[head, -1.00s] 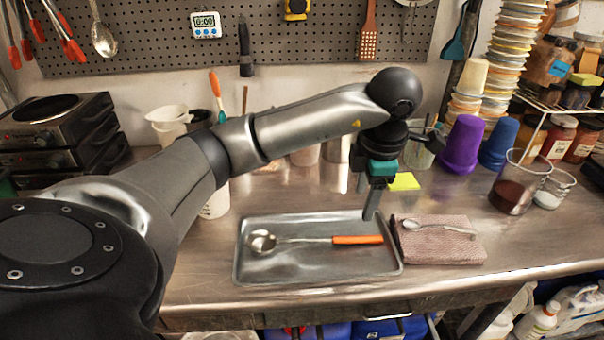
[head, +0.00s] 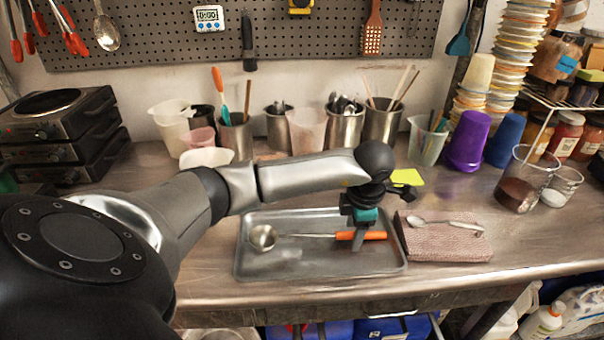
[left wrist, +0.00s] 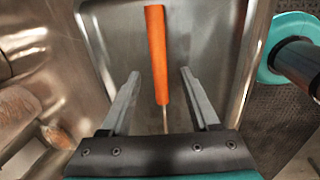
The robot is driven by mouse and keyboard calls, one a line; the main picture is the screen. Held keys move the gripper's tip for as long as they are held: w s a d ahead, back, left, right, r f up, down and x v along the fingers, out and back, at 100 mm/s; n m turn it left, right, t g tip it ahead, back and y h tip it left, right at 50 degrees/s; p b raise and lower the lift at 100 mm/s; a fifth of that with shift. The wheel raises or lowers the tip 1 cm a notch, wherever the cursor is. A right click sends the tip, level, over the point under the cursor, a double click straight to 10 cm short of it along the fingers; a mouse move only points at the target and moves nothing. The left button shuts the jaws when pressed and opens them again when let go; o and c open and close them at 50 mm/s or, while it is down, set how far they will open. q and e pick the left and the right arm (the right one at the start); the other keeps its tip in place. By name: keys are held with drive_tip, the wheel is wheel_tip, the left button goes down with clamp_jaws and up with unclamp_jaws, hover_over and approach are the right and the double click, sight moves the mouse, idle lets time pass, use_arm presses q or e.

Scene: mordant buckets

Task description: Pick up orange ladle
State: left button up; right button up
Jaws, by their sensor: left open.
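The orange ladle lies in a metal tray (head: 290,268), its steel bowl (head: 262,237) at the left and its orange handle (head: 372,236) at the right. In the left wrist view the orange handle (left wrist: 156,50) runs between and beyond the fingers. My left gripper (head: 358,246) is above the handle in the head view, pointing down. The left wrist view shows its two fingers (left wrist: 160,82) apart, one on each side of the ladle, with nothing gripped. My right gripper is not in view.
A spoon (head: 440,224) lies on a folded pinkish cloth (head: 450,246) right of the tray. Metal cups of tools (head: 344,130), a purple cup (head: 467,142) and a glass beaker with dark red contents (head: 518,194) stand behind. The counter's front strip is clear.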

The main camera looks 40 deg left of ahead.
use_arm(q)
drive_tip(key=shift+s+f, duration=0.1)
drive_tip(key=shift+f, duration=0.2)
drive_tip(key=shift+c, duration=0.5)
clamp_jaws()
